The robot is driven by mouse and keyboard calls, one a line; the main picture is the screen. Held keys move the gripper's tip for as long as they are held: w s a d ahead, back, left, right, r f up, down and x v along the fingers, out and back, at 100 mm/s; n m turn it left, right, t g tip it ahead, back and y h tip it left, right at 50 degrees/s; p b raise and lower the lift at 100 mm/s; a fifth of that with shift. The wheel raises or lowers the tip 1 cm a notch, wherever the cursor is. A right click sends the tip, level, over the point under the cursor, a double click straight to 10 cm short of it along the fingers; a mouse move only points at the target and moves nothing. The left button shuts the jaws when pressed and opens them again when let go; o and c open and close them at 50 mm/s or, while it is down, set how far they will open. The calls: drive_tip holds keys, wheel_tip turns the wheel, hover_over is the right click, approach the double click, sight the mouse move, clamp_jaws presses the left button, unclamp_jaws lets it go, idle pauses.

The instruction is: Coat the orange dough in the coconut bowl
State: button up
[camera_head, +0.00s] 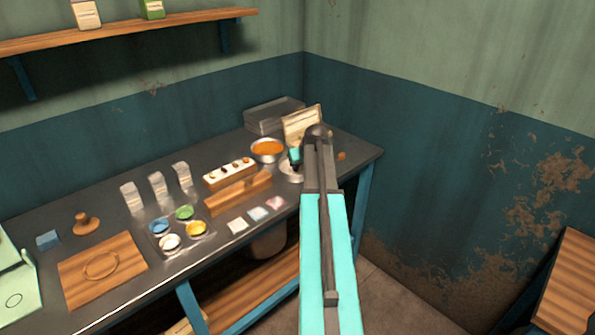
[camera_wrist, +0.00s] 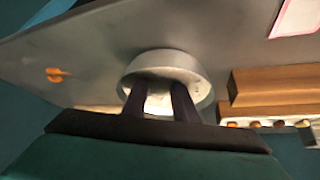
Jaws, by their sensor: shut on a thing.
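The coconut bowl (camera_head: 291,177) is a pale round bowl near the right end of the dark table. In the wrist view its grey wall (camera_wrist: 165,60) encloses white contents. My gripper (camera_head: 295,160) is over the bowl. Its two dark fingers (camera_wrist: 158,100) reach down inside the rim. The gripper is shut on the dough, but the dough is hard to make out against the white between the fingers. I cannot tell how much of it is coated. My arm hides part of the bowl in the head view.
A bowl of orange contents (camera_head: 267,149) stands behind left. A wooden rack with several small pieces (camera_head: 229,174) and a wooden block (camera_head: 238,194) lie to the left. A small orange piece (camera_head: 341,156) lies on the table (camera_head: 363,157). An open box (camera_head: 301,122) stands behind.

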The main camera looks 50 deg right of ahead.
drive_tip(key=shift+w+d, duration=0.3)
drive_tip(key=shift+d, duration=0.1)
idle(0.5)
drive_tip(key=shift+w+a, duration=0.1)
drive_tip(key=shift+w, duration=0.15)
idle(0.4)
drive_tip(key=shift+w+a, duration=0.15)
drive_tip(key=shift+a, duration=0.1)
idle(0.4)
drive_tip(key=shift+a, duration=0.25)
idle(0.3)
drive_tip(key=shift+s+a, duration=0.1)
drive_tip(key=shift+s, duration=0.25)
drive_tip(key=shift+r, duration=0.1)
idle(0.5)
drive_tip(key=shift+r+p, duration=1.9)
drive_tip(key=shift+r, duration=1.75)
drive_tip(key=shift+r, duration=0.15)
drive_tip(key=shift+r+p, duration=1)
drive_tip(key=shift+r, duration=0.9)
